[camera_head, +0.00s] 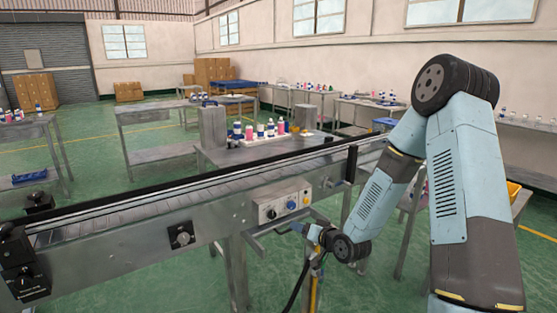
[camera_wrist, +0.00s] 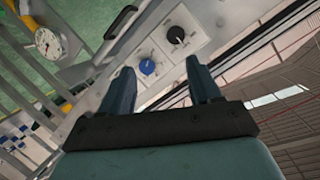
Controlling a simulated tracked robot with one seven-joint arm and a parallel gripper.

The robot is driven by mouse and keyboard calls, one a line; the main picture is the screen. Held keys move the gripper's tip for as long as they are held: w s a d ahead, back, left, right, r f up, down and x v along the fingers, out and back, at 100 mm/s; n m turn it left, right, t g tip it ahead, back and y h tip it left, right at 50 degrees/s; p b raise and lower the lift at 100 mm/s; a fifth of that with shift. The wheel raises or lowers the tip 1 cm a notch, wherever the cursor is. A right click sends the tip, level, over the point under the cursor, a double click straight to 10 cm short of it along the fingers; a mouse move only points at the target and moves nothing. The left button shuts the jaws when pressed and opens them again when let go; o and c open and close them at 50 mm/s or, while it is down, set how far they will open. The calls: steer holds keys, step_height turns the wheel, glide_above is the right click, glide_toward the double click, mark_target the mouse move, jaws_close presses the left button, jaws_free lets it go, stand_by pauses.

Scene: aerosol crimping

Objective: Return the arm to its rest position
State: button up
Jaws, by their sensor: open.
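My arm (camera_head: 455,170) is bent, with its elbow high at the right and its forearm sloping down to the left. My gripper (camera_head: 288,230) is in front of the conveyor, just below the control box (camera_head: 280,205). In the wrist view my gripper (camera_wrist: 160,72) has its two dark fingers apart with nothing between them. Beyond the fingers, the control box carries a blue knob (camera_wrist: 147,66) and a black knob (camera_wrist: 176,35). The fingers appear apart from the knobs, though the exact gap is unclear.
The conveyor (camera_head: 120,222) runs across the front, close to my gripper. A pressure gauge (camera_wrist: 47,42) and a metal handle (camera_wrist: 105,45) show in the wrist view. A table with bottles (camera_head: 262,130) stands behind the conveyor. Green floor lies open farther back.

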steer(key=s+d+r+g+h, duration=0.1)
steer(key=s+d+r+h, duration=0.25)
steer(key=r, duration=0.25)
steer(key=s+d+r+n+g+h, duration=0.1)
steer(key=s+d+r+h, duration=0.2)
steer(key=r, duration=0.4)
steer(key=s+d+r+g+h, duration=0.1)
steer(key=s+d+r, duration=0.3)
steer(key=d+r, duration=0.15)
steer(key=s+d+r+g, duration=0.1)
steer(key=s+r, duration=0.2)
steer(key=s, duration=0.4)
steer(key=s+r+g, duration=0.1)
steer(key=s+r, duration=0.3)
steer(key=s, duration=0.4)
steer(key=s+d+r+m+g, duration=0.1)
steer(key=s+r, duration=0.3)
steer(key=s, duration=0.4)
steer(key=shift+s+d+h, duration=0.15)
steer(key=shift+d+h, duration=0.15)
steer(key=shift+h, duration=0.05)
